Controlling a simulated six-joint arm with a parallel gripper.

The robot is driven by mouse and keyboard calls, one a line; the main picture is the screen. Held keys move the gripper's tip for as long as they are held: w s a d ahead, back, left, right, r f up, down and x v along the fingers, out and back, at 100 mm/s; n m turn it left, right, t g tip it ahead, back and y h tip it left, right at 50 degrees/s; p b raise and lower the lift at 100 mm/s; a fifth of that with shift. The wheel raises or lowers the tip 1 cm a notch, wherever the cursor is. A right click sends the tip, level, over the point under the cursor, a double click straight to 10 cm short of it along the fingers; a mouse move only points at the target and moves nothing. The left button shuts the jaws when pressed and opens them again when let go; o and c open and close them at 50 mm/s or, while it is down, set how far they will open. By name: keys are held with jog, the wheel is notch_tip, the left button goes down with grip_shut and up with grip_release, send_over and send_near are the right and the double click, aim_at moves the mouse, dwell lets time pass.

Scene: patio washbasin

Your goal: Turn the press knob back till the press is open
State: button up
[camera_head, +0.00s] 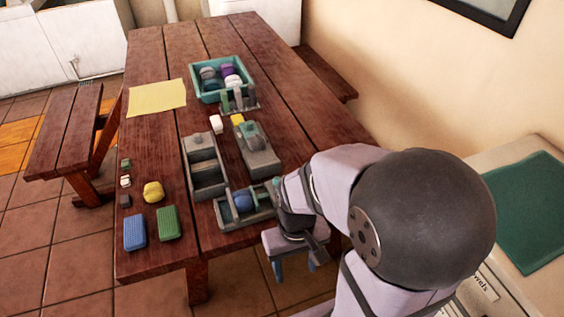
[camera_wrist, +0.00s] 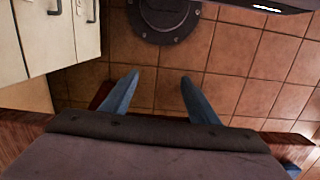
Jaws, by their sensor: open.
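The press (camera_head: 227,223) is a grey, low frame at the front edge of the wooden table. A blue rounded piece (camera_head: 243,202) sits inside it. A small greenish part at its right end, perhaps the knob (camera_head: 276,182), shows beside my arm, which partly hides that end. I cannot tell how far the press is open. My gripper (camera_head: 294,267) is off the table's front edge, right of and lower in the picture than the press. In the wrist view my gripper (camera_wrist: 158,88) has its two blue fingers wide apart, with nothing between them and floor tiles beyond.
A grey two-part tray (camera_head: 203,165) and a grey block device (camera_head: 256,150) stand behind the press. A teal crate (camera_head: 207,95) holds several rounded pieces. Blue (camera_head: 135,232) and green (camera_head: 168,223) blocks and a yellow piece (camera_head: 153,192) lie at left. A yellow sheet (camera_head: 156,97) lies farther back.

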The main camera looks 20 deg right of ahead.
jog(key=w+d+r+g+p, duration=0.15)
jog(key=w+r+p, duration=0.35)
jog(key=r+p, duration=0.6)
jog(key=w+d+r+m+p, duration=0.1)
jog(key=w+m, duration=0.1)
jog(key=w, duration=0.3)
jog(key=w+d+r+m+t+p, duration=0.1)
jog(key=w+m, duration=0.1)
jog(key=w, duration=0.4)
jog(key=w+d+r+m+t+p, duration=0.1)
jog(key=w, duration=0.4)
jog(key=shift+w+d+m+t, duration=0.15)
jog(key=shift+w+m+t, duration=0.1)
jog(key=shift+w+m, duration=0.15)
jog(key=shift+r+m, duration=0.2)
jog(key=shift+m, duration=1.7)
jog(key=shift+f, duration=0.1)
jog(key=shift+f+p, duration=0.9)
jog(key=shift+f, duration=2.65)
